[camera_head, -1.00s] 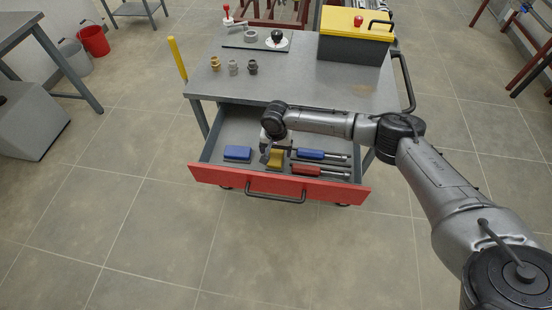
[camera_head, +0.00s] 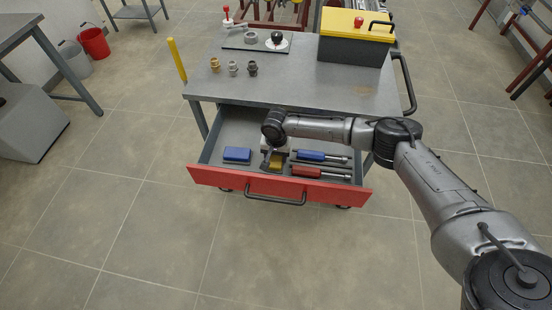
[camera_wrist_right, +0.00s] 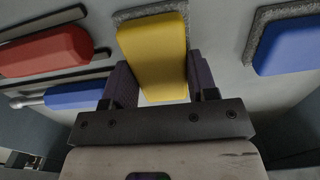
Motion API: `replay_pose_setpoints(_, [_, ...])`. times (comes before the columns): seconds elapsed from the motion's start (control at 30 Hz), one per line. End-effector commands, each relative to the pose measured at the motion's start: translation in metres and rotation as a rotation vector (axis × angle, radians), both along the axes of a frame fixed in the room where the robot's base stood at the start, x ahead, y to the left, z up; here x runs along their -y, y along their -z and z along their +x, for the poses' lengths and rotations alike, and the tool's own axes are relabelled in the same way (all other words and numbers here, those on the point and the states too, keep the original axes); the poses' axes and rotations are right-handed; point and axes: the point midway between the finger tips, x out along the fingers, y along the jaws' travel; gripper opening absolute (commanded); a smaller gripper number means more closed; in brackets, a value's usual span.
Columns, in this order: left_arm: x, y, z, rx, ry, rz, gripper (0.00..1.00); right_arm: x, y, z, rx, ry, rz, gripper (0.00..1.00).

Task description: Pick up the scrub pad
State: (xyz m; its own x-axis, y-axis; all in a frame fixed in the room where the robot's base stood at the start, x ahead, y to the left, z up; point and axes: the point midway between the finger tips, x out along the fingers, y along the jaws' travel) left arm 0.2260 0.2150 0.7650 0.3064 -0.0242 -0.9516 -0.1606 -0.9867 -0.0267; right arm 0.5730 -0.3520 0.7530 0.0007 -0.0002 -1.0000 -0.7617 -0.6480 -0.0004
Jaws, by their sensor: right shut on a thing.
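A yellow scrub pad (camera_head: 276,167) with a grey fuzzy layer is in the open red-fronted drawer (camera_head: 265,186). My right gripper (camera_head: 275,154) comes down over it. In the right wrist view the yellow pad (camera_wrist_right: 155,55) sits between the two dark fingers (camera_wrist_right: 155,90), which are shut on its sides. Whether it still touches the drawer floor I cannot tell. A blue pad (camera_head: 237,154) with a similar grey layer lies to the left in the drawer; it also shows in the right wrist view (camera_wrist_right: 285,45). My left gripper is not in view.
A blue-handled tool (camera_head: 312,155) and a red-handled tool (camera_head: 307,172) lie close to the right of my gripper in the drawer. The cart top (camera_head: 300,88) above carries several fittings and a yellow-lidded toolbox (camera_head: 356,38). Drawer walls surround the hand.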

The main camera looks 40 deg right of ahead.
Motion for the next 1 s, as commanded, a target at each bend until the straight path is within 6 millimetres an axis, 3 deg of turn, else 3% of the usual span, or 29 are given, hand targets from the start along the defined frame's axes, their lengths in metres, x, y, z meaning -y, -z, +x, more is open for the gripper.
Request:
replay_pose_setpoints(0.17, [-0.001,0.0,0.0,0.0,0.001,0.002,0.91,0.0,0.0,0.0,0.0,0.0,0.0,0.25])
replay_pose_setpoints(0.47, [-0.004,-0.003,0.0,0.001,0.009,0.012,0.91,0.0,-0.006,0.0,0.001,0.0,0.001,0.25])
replay_pose_setpoints(0.73, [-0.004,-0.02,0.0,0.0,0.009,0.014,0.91,0.0,-0.045,0.0,0.002,0.0,0.001,0.25])
replay_pose_setpoints(1.0, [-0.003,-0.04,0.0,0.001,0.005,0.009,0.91,0.034,-0.076,-0.045,-0.002,0.001,-0.002,0.25])
